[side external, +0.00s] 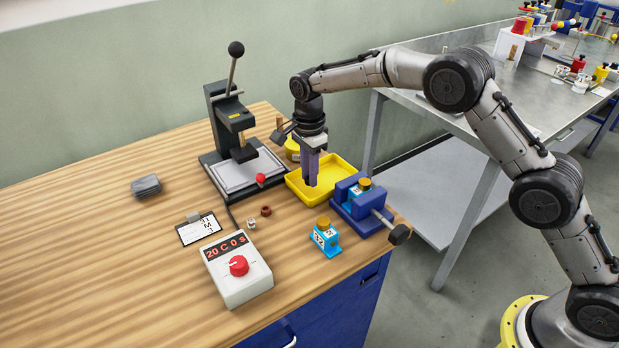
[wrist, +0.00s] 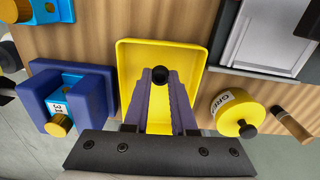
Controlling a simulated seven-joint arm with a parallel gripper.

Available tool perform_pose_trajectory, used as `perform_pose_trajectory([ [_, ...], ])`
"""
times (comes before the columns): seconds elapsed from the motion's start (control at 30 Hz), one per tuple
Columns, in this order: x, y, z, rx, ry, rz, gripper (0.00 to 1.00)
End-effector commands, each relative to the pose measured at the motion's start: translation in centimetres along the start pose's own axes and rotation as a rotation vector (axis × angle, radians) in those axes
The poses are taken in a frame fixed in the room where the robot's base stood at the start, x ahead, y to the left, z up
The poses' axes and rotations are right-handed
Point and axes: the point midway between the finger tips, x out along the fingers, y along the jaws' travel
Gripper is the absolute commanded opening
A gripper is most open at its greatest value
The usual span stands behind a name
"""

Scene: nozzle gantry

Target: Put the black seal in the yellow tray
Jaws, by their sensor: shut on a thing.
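The yellow tray (side external: 341,166) sits on the wooden bench and also shows in the wrist view (wrist: 190,58). My gripper (side external: 311,183) has its purple fingers pointing down over the tray; in the wrist view my gripper (wrist: 160,78) lies inside the tray's outline. It is shut on the black seal (wrist: 160,76), a small dark ring between the fingertips. In the side view the seal is hidden by the fingers. I cannot tell whether it touches the tray floor.
A blue vise (side external: 352,210) holding a blue block stands right of the tray, with another blue block (side external: 325,240) in front. A lever press (side external: 232,130) stands left. A yellow tin (wrist: 238,113) is near the tray. A control box (side external: 238,272) stands at the front; open bench lies left.

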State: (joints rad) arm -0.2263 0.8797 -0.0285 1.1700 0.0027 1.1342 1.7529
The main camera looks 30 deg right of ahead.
Motion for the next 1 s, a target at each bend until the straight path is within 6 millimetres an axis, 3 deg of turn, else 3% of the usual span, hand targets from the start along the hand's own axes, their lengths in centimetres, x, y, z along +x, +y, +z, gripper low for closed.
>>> perform_pose_trajectory([
  [0.13, 1.7, 0.0, 0.0, 0.000, 0.000, 0.000, 0.00],
  [0.5, 2.0, 0.0, 0.0, 0.000, 0.000, 0.000, 0.00],
  [0.53, 2.0, 0.0, 0.0, 0.000, 0.000, -0.001, 0.30],
  [0.67, 2.0, 0.0, 0.0, 0.000, 0.000, -0.001, 0.53],
  [1.0, 1.8, 0.0, 0.0, 0.000, 0.000, -0.001, 0.55],
])
